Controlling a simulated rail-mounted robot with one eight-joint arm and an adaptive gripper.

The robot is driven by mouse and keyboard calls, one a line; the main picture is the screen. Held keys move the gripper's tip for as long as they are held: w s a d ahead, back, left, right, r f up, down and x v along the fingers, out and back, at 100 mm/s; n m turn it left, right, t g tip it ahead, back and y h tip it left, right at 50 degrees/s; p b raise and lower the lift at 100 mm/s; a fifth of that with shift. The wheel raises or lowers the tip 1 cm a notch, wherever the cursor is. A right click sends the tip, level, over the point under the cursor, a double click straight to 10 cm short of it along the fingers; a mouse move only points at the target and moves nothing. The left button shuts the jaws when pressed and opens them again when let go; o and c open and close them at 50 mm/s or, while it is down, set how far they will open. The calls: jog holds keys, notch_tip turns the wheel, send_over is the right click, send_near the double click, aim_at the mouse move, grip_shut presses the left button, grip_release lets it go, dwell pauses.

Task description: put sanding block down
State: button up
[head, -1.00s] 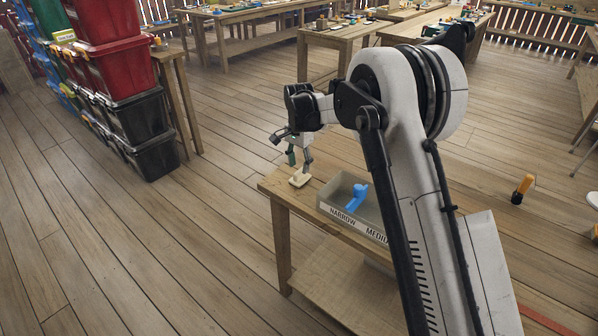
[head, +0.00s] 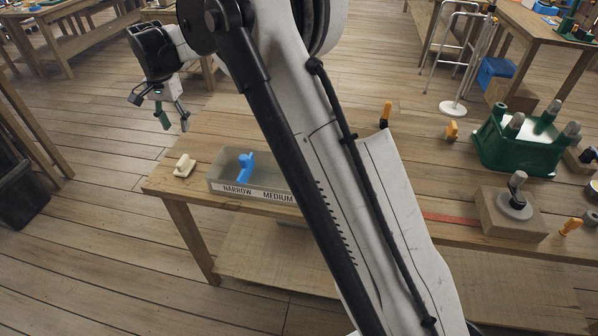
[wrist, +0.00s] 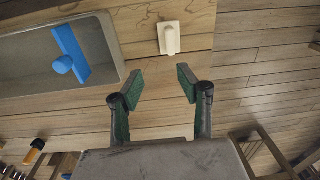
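The sanding block (head: 184,165), cream with a raised grip, rests on the left end of the wooden table (head: 160,185), beside the bin. It also shows in the wrist view (wrist: 169,38), lying apart from the fingers. My gripper (head: 173,122) is above the table end, open and empty. In the wrist view the two green-padded fingers (wrist: 159,88) are spread with nothing between them.
A grey bin (head: 222,178) labelled NARROW and MEDIUM stands right of the block with a blue tool (head: 245,166) in it. Bare tabletop surrounds the block.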

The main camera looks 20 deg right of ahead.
jog(key=s+d+r+n+t, duration=0.2)
jog(key=s+d+r, duration=0.5)
jog(key=s, duration=0.3)
jog(key=s+d+r+n+t, duration=0.1)
jog(key=s+d+r, duration=0.6)
jog(key=s, duration=0.3)
jog(key=s+d+f+n+t, duration=0.1)
jog(key=s+d+f+n, duration=0.1)
jog(key=s, duration=0.9)
jog(key=s+d+f+n+t, duration=0.1)
jog(key=s+d+f, duration=0.3)
jog(key=s, duration=0.6)
jog(key=shift+s+d+f+n+t, duration=0.15)
jog(key=shift+s+d+n+t, duration=0.35)
jog(key=shift+t, duration=0.3)
jog(key=shift+w, duration=0.1)
jog(key=o, duration=0.9)
